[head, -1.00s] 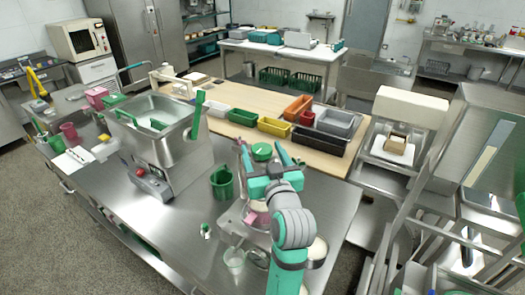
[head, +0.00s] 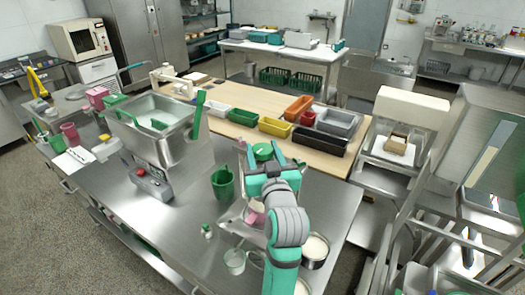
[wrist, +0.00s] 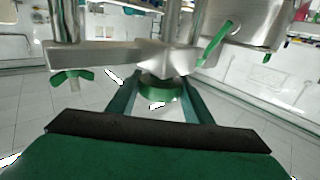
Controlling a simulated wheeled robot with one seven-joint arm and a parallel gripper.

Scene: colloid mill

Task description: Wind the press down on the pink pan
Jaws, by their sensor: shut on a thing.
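The press stands on the steel bench, mostly behind my arm in the head view. Its round green knob (head: 263,151) shows at the top. In the wrist view the press's steel crossbar (wrist: 105,57) runs across the top, with a green wing nut (wrist: 72,77) at its left. My gripper (head: 262,158) is at the knob, one finger on each side. In the wrist view my gripper (wrist: 160,103) is shut on a round green part (wrist: 160,112), which looks like the knob. The pink pan (head: 255,212) sits low in the press, partly hidden by my arm.
A green jug (head: 223,184) and a clear beaker (head: 235,261) stand left of the press. A pot of pale contents (head: 315,250) is close right of my arm. The steel mill (head: 165,135) stands further left. Colored bins (head: 272,127) line the wooden table behind.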

